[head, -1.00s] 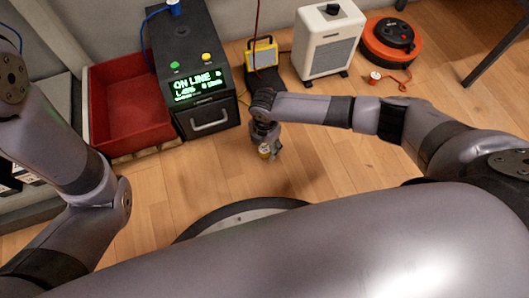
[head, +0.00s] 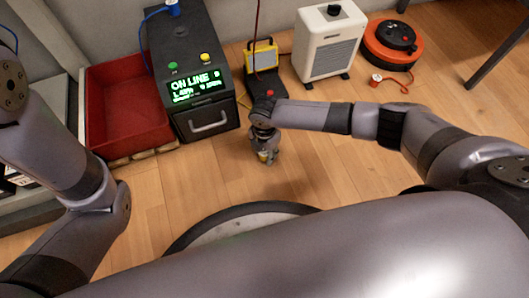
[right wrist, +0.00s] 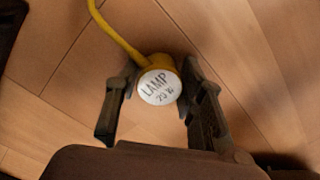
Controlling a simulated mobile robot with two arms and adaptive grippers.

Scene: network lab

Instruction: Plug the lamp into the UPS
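The UPS (head: 185,60) is a black box on the floor with a lit green "ON LINE" display, a front handle, and green and yellow buttons on top. The yellow work lamp (head: 262,55) stands right of it, partly behind my right arm. My right gripper (head: 265,157) points down over the floor in front of the lamp. In the right wrist view, its fingers (right wrist: 160,95) sit close on both sides of the yellow lamp plug (right wrist: 158,85), labelled "LAMP". Its yellow cord leads up and left. The plug's prongs are hidden. My left gripper is out of view.
A blue plug (head: 173,8) with a blue cord sits at the UPS's back top. A red tray (head: 120,112) stands left. A white heater (head: 326,42) and an orange cable reel (head: 391,42) stand right. A red-and-white plug (head: 376,79) lies by the reel. The front floor is clear.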

